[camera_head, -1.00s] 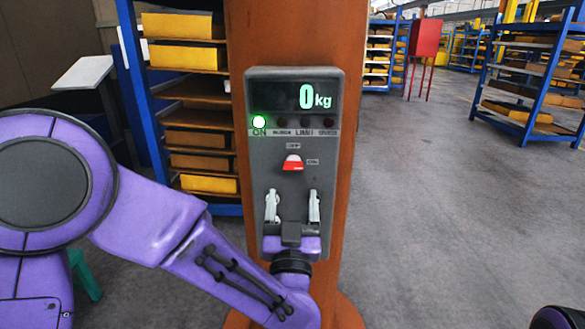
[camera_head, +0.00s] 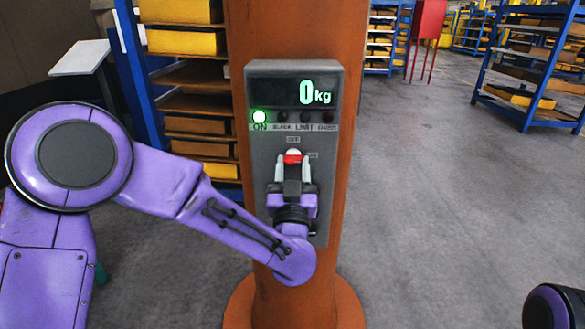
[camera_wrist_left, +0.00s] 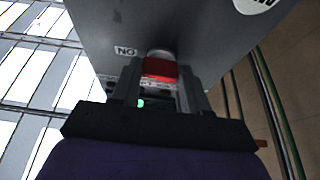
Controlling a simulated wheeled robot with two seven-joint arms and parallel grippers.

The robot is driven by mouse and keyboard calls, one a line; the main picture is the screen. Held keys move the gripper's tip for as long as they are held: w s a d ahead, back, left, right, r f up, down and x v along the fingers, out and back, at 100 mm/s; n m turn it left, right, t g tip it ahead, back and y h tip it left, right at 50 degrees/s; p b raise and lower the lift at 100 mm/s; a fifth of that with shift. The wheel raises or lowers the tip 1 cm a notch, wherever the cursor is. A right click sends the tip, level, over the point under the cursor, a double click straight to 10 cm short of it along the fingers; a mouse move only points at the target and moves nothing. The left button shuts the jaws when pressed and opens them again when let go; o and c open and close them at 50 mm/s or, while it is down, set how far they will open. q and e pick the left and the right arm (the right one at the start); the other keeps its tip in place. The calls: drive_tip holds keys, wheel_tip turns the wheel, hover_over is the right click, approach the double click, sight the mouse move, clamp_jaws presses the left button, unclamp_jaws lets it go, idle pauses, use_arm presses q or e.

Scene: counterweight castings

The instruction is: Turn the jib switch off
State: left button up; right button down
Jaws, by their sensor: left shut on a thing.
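The jib switch is a red-and-white knob (camera_head: 292,156) on the grey control box (camera_head: 264,165), below a row of lamps. My left gripper (camera_head: 292,168) has its fingers on either side of the knob and is shut on it. The left wrist view shows the red knob (camera_wrist_left: 160,68) between the two dark fingers. The OFF label is above the knob. The ON label at its right is partly hidden. My right gripper is not in view.
The box is mounted on an orange column (camera_head: 245,270) with a round foot. Blue shelving with yellow boxes (camera_head: 180,42) stands behind at the left. A red cabinet (camera_head: 427,22) and more racks stand at the back right.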

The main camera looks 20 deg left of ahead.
use_arm(q)
drive_tip(key=n+b, duration=0.1)
drive_tip(key=n+y+b, duration=0.2)
drive_tip(key=n, duration=0.1)
drive_tip(key=shift+d+f+g, duration=0.15)
drive_tip(key=shift+f+g, duration=0.1)
drive_tip(key=shift+g, duration=0.15)
drive_tip(key=n+g+y+b, duration=0.1)
drive_tip(key=n, duration=0.2)
drive_tip(key=n+g+y+b, duration=0.1)
drive_tip(key=n+b, duration=0.1)
drive_tip(key=n, duration=0.1)
drive_tip(key=shift+d+r+y, duration=0.15)
drive_tip(key=shift+y, duration=0.15)
drive_tip(key=n+g+b, duration=0.1)
drive_tip(key=n, duration=0.2)
drive_tip(key=n+g+y+b, duration=0.1)
drive_tip(key=n, duration=0.3)
drive_tip(key=shift+w+d+r+g, duration=0.1)
drive_tip(key=shift+r+g, duration=0.05)
drive_tip(key=shift+g, duration=0.15)
drive_tip(key=n, duration=0.1)
drive_tip(key=n+g+b, duration=0.1)
drive_tip(key=n, duration=0.1)
drive_tip(key=n+g+b, duration=0.1)
drive_tip(key=n, duration=0.1)
drive_tip(key=shift+r, duration=0.3)
drive_tip(key=shift+n+h+b, duration=0.3)
drive_tip(key=o, duration=1.1)
drive_tip(key=shift+c, duration=0.2)
